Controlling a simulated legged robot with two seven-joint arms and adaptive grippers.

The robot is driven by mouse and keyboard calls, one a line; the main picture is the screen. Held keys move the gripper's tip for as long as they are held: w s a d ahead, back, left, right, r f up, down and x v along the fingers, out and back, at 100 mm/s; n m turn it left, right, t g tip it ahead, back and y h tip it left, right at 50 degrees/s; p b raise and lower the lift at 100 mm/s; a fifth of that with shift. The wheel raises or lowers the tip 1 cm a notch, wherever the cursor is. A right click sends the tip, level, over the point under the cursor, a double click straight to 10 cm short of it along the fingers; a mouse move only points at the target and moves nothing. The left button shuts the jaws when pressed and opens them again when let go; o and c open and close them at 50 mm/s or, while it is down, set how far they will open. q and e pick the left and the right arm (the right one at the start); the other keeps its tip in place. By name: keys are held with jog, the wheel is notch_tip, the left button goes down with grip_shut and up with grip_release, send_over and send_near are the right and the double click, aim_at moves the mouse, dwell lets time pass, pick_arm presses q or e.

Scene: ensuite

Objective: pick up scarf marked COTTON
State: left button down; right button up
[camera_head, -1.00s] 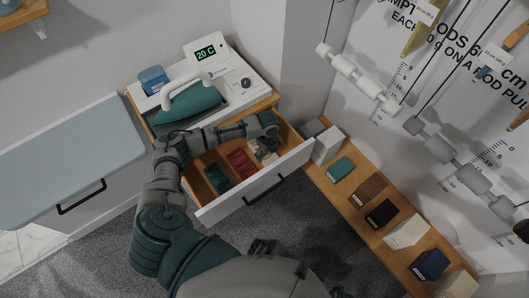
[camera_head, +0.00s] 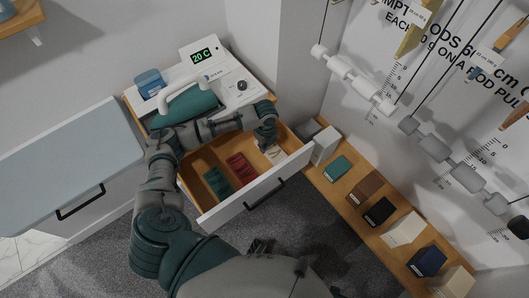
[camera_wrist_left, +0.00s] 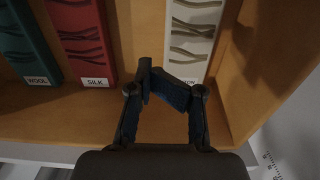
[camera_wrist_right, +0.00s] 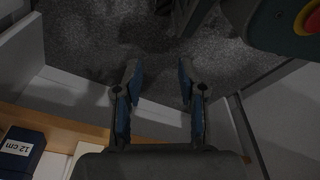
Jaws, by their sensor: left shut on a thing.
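The white scarf marked COTTON (camera_wrist_left: 193,38) lies at the right end of the open drawer. Its label is partly covered by my left gripper (camera_wrist_left: 162,82), and only its last letters show. The fingers are shut at the scarf's labelled near end. In the head view the white scarf (camera_head: 275,154) shows just below my left gripper (camera_head: 267,143). A red scarf marked SILK (camera_wrist_left: 82,38) and a green scarf marked WOOL (camera_wrist_left: 24,42) lie to its left. My right gripper (camera_wrist_right: 158,75) is open and empty, above grey carpet.
The drawer (camera_head: 254,190) has a white front and wooden walls close around the scarves. A wooden shelf with several coloured blocks (camera_head: 380,212) runs along the right wall.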

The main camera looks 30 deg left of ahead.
pick_arm(q)
notch_tip(320, 180, up, 21)
jog(key=p, duration=0.2)
jog(key=shift+d, duration=0.4)
jog(key=c, duration=0.7)
grip_release()
jog(key=shift+d, duration=0.1)
jog(key=o, duration=0.3)
jog(key=shift+a+f, duration=0.1)
jog(key=shift+a, duration=0.15)
pick_arm(e)
jog(key=s+d+f, duration=0.1)
jog(key=s+f, duration=0.3)
jog(key=s, duration=0.2)
jog(key=shift+d+f, duration=0.2)
jog(key=shift+d, duration=0.05)
pick_arm(q)
jog(key=shift+a, duration=0.1)
pick_arm(e)
jog(key=shift+w, duration=0.1)
jog(key=shift+a, duration=0.1)
